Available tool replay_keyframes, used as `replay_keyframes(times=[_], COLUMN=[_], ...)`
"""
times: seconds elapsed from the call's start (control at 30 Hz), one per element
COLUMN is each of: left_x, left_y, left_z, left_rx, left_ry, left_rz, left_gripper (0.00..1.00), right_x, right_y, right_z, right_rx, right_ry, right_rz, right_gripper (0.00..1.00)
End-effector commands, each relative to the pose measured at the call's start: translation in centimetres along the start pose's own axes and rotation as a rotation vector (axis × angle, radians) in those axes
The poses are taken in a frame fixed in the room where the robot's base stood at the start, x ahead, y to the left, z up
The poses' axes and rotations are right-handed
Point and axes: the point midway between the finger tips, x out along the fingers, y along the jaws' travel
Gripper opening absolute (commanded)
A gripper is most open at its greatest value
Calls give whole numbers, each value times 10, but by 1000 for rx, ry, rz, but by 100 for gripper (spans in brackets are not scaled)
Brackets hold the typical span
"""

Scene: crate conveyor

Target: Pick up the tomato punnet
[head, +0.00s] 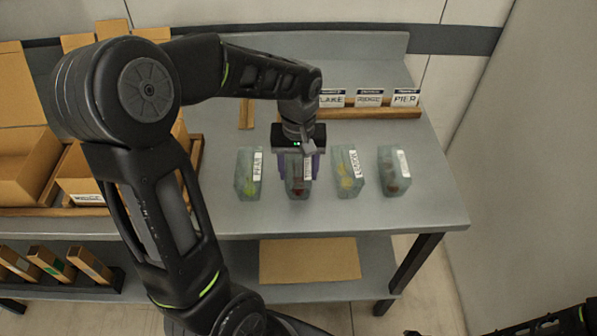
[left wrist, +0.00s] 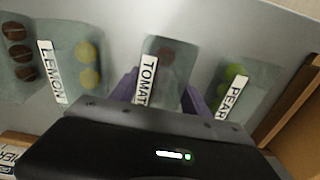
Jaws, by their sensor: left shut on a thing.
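The tomato punnet (head: 298,187) is a clear, greyish box with dark red contents and a white label. It stands on the grey table between the pear punnet (head: 248,174) and the lemon punnet (head: 347,172). My left gripper (head: 299,172) reaches down over it, its purple fingers on either side, shut on the punnet. In the left wrist view the label of the tomato punnet (left wrist: 166,62) reads "TOMAT", its end hidden by the gripper body. Whether the punnet is off the table is hard to tell. My right gripper is not in view.
A fourth punnet (head: 394,171) with brown contents stands to the right of the lemon one. Printed cards (head: 369,98) stand on a wooden strip behind. Cardboard boxes (head: 80,175) fill the table's left side. The table's front right is clear.

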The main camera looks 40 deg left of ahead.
Motion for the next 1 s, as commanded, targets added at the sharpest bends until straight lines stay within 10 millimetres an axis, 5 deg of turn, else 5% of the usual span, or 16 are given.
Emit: replay_keyframes(times=[0.4,0.73,1.0], left_x=[0,-7,-51], left_y=[0,0,1], left_z=[0,-1,-1], left_rx=[0,0,0], left_ry=[0,3,5], left_rz=[0,1,3], left_gripper=[14,14,14], right_x=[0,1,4], right_y=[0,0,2], right_z=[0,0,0], right_rx=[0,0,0], right_ry=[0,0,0], right_rz=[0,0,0], right_gripper=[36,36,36])
